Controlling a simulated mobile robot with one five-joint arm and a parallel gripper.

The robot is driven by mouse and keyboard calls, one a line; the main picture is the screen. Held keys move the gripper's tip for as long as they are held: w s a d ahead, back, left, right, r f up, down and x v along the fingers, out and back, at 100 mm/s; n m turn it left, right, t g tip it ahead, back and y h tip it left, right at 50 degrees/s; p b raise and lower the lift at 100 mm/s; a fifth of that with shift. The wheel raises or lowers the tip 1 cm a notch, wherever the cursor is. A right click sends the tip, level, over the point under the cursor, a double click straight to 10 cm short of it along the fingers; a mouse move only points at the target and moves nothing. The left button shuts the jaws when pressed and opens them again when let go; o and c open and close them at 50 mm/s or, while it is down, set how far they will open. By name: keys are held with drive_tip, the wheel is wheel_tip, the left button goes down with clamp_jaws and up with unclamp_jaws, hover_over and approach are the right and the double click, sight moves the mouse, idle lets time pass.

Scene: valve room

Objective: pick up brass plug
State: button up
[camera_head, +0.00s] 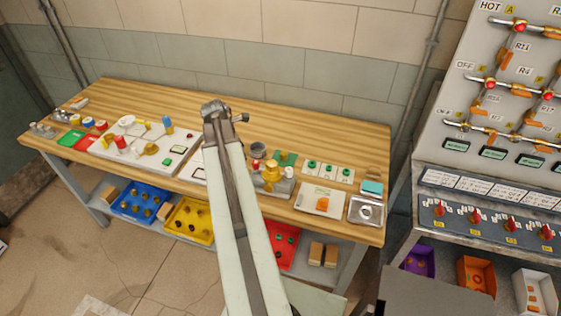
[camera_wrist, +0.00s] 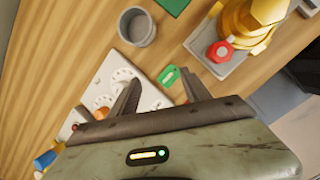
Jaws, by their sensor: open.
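No piece in view can be singled out with certainty as the brass plug. A large brass-coloured fitting (camera_head: 271,173) stands on a grey base on the bench, right of my arm. It also shows in the wrist view (camera_wrist: 240,25), cut off by the top edge, with a red hexagonal knob beside it. Small brownish-gold pieces lie in the yellow bin (camera_head: 208,238) under the bench, too small to identify. My gripper (camera_wrist: 160,92) is open and empty above the bench, left of the fitting in the wrist view. Its fingers cannot be made out in the head view.
A green tag (camera_wrist: 169,76) lies near the fingers. The wooden bench (camera_head: 330,126) is bare along its back. A valve panel (camera_head: 500,90) stands at the right.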

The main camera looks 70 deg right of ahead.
sight(283, 153)
drive_tip(key=s+d+f+n+b, duration=0.1)
drive_tip(key=s+d, duration=0.2)
drive_tip(key=s, duration=0.1)
drive_tip(key=s+d+n+b, duration=0.1)
drive_tip(key=s+d, duration=0.2)
drive_tip(key=s, duration=0.1)
drive_tip(key=s+d+f+n+g+b, duration=0.1)
drive_tip(key=s+d, duration=0.2)
drive_tip(key=s, duration=0.1)
drive_tip(key=shift+s+d+f+h, duration=0.3)
drive_tip(key=shift+d+f, duration=0.05)
drive_tip(key=shift+d, duration=0.05)
drive_tip(key=b+x, duration=0.5)
drive_tip(key=shift+s+d+f, duration=0.15)
drive_tip(key=shift+s+f, duration=0.05)
drive_tip(key=shift+f, duration=0.1)
drive_tip(key=shift+r, duration=0.2)
clamp_jaws()
